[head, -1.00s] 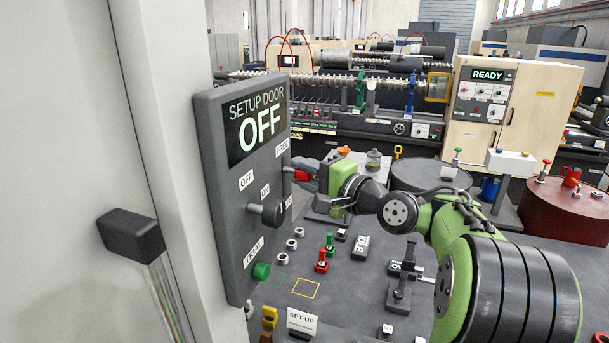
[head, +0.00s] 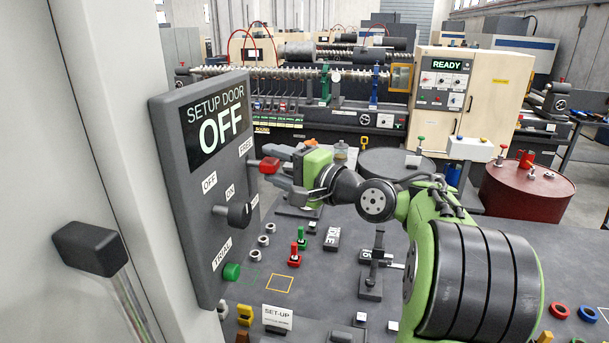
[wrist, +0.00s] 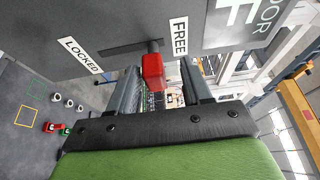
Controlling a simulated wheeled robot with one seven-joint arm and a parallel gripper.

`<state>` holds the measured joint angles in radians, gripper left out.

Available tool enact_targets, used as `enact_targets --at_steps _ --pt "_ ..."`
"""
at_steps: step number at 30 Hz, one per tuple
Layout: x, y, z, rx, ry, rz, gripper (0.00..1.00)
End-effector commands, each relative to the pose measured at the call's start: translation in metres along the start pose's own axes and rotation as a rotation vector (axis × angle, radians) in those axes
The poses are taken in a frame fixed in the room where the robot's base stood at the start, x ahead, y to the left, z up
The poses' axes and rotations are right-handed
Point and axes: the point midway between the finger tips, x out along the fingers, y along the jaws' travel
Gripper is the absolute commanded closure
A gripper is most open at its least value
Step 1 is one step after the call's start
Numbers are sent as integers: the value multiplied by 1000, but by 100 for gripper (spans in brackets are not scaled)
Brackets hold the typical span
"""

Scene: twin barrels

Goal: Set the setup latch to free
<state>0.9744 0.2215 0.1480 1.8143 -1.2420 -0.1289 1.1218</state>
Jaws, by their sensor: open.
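The setup latch has a red handle (wrist: 152,70) on a short dark stem that comes out of a slot in the grey panel (head: 173,150). In the wrist view the handle stands at the slot's end near the FREE label (wrist: 180,37), away from the LOCKED label (wrist: 81,55). It also shows in the head view (head: 269,165) at the panel's right side. My gripper (wrist: 160,68) is open, with one finger on each side of the handle.
The panel also carries a black rotary knob (head: 238,214), a green button (head: 231,272) and a SETUP DOOR OFF display (head: 218,124). A door handle (head: 94,248) sticks out at left. Below is a dark bench (head: 330,262) with small pegs and rings.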

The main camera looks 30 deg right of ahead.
Motion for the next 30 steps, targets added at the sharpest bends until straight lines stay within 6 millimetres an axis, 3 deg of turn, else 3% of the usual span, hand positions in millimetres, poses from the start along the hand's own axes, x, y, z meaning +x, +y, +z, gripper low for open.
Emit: enact_targets --at_steps 6,30 --pt "-63 6 -1 -2 8 0 51" --pt "-124 0 -2 3 5 -3 51"
